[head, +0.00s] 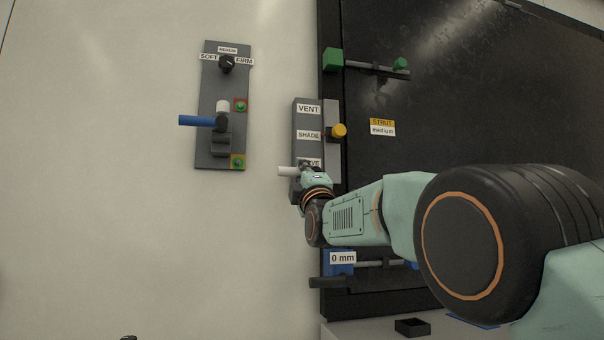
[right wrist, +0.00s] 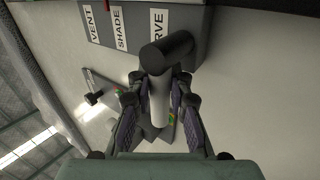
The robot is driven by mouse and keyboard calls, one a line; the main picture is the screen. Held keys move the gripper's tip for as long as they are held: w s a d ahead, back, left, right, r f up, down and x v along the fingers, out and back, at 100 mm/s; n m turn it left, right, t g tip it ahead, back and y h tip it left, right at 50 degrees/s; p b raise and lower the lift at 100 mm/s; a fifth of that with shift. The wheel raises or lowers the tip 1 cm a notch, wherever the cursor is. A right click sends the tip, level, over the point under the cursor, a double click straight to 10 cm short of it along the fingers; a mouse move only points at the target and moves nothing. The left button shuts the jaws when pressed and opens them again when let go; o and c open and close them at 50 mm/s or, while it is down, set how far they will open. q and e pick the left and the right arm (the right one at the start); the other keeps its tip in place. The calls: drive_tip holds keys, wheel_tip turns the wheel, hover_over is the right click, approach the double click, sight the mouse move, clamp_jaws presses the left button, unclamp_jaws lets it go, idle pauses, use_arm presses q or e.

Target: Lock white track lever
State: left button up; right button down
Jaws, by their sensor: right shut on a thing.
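The white lever (head: 286,171) sticks out to the left at the lower end of the grey panel (head: 301,122) labelled VENT, SHADE and a partly hidden third word. My right gripper (head: 305,173) is at this lever and hides its base in the head view. In the right wrist view, the white lever (right wrist: 158,104) lies between the two dark fingers, which are shut on it. Its black round hub (right wrist: 167,52) stands just beyond the fingertips, beside the label ending in RVE. My left gripper is not in view.
A grey panel (head: 208,134) with a blue lever (head: 196,120) and a SOFT/FIRM knob stands to the left. A yellow knob (head: 339,130) is close to the right. A blue block (head: 335,268) marked 0 mm and a dark handle lie below my arm. Bare wall is at left.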

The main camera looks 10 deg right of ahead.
drive_tip(key=shift+w+f, duration=0.15)
drive_tip(key=shift+f, duration=0.15)
drive_tip(key=c, duration=1.2)
unclamp_jaws()
drive_tip(key=shift+r, duration=0.2)
drive_tip(key=shift+s, duration=0.2)
drive_tip(key=shift+v, duration=5.9)
drive_tip(key=shift+f, duration=0.1)
